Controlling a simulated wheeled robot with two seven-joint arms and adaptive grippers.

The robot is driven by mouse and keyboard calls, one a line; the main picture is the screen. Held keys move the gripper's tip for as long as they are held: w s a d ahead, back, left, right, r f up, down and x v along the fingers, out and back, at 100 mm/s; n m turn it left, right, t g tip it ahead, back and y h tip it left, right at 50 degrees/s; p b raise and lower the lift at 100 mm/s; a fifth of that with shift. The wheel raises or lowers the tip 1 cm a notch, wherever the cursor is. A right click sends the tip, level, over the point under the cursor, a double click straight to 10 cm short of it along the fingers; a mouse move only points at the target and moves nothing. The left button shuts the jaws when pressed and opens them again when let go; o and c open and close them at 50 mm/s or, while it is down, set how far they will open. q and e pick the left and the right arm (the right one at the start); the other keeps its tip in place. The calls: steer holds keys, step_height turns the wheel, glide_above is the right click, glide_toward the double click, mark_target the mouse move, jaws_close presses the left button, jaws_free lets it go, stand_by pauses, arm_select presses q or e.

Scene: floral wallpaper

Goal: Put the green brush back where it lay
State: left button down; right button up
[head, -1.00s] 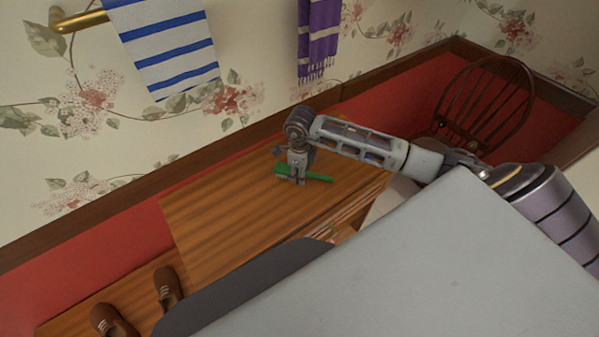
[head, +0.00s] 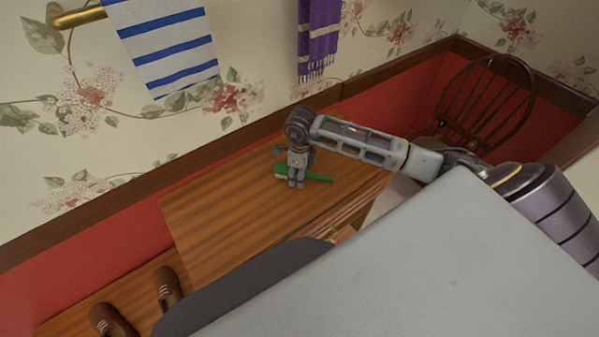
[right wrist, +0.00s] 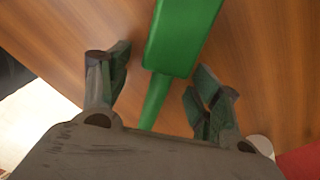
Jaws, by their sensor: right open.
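The green brush (head: 318,178) lies on the wooden table top (head: 225,215), its handle pointing right in the head view. My right gripper (head: 295,185) is above the brush and hides its middle. In the right wrist view the brush (right wrist: 182,38) runs between the two open fingers of the right gripper (right wrist: 155,95), with a gap on each side. Its wide head is at the top of that view and its narrower part runs down toward the palm. I cannot tell the height of the fingers over the table. My left gripper is not in view.
A pair of brown shoes (head: 167,286) stands on a lower wooden surface at the bottom left. A dark wooden chair (head: 487,105) is at the right. A striped towel (head: 165,45) and a purple towel (head: 318,38) hang on the wall. The table's left part is clear.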

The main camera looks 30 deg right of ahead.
step_height(320, 180, up, 12)
steer(key=shift+s, duration=0.15)
stand_by(0.7)
